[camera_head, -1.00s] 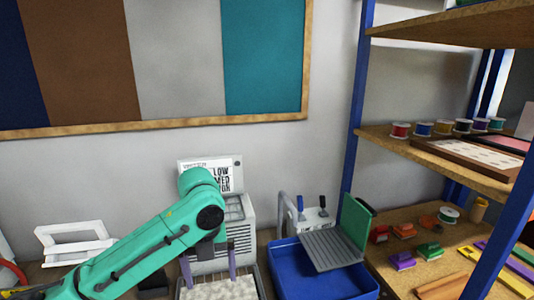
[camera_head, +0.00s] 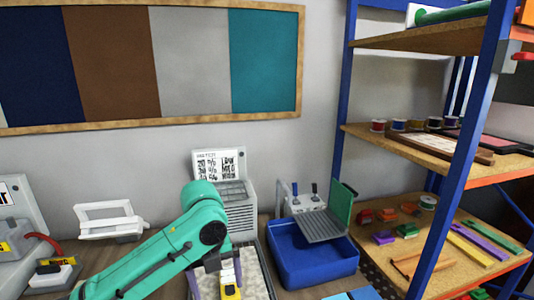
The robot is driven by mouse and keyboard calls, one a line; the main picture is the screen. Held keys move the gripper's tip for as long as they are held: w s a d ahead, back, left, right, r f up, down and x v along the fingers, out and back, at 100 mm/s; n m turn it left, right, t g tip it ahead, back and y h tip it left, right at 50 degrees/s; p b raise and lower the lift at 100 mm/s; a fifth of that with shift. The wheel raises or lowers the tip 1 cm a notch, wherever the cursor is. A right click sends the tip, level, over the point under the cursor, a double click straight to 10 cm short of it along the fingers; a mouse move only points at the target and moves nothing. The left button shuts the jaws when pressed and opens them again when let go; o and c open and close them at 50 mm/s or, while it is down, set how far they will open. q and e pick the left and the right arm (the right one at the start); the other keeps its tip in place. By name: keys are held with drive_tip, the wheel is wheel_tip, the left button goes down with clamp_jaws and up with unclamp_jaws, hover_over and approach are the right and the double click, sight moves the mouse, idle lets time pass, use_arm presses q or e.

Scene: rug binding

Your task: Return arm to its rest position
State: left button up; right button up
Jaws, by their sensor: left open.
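My left arm, green with a black joint, comes in from the lower left in the head view. My left gripper (camera_head: 217,284) points down over a tray (camera_head: 263,262) with a pale, speckled inside. Its purple-grey fingers stand apart, so it is open. A yellow and white object (camera_head: 230,286) shows near the fingers, low in the picture; I cannot tell whether it touches them. My right gripper is not in view.
A blue bin (camera_head: 315,262) stands right of the tray, with a green and grey hinged device (camera_head: 325,225) above it. A blue-framed shelf (camera_head: 410,145) holding spools fills the right. A white box machine (camera_head: 238,208) stands behind my arm.

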use_arm(q)
drive_tip(key=s+d+f+n+t+h, duration=0.1)
drive_tip(key=s+d+f+n+h, duration=0.1)
drive_tip(key=f+n, duration=0.45)
drive_tip(key=s+d+f+n+t+h, duration=0.1)
drive_tip(key=s+d+f+n+h, duration=0.15)
drive_tip(key=f+n, duration=0.45)
drive_tip(key=s+a+f+n+t+y, duration=0.1)
drive_tip(key=s+a+f+n+y, duration=0.1)
drive_tip(key=s+a+f+n, duration=0.35)
drive_tip(key=s+a+f+n+y, duration=0.25)
drive_tip(key=s+a+n, duration=0.35)
drive_tip(key=a+n, duration=0.5)
wheel_tip(320, 180, down, 26)
drive_tip(key=s+g+b, duration=0.1)
drive_tip(key=s+b, duration=0.1)
drive_tip(key=b, duration=0.4)
drive_tip(key=s+a+f+g+b, duration=0.1)
drive_tip(key=s+a+f+b, duration=0.2)
drive_tip(key=s+f, duration=1.4)
drive_tip(key=shift+f+y+b, duration=0.3)
drive_tip(key=shift+f+b, duration=0.2)
drive_tip(key=shift+f, duration=0.35)
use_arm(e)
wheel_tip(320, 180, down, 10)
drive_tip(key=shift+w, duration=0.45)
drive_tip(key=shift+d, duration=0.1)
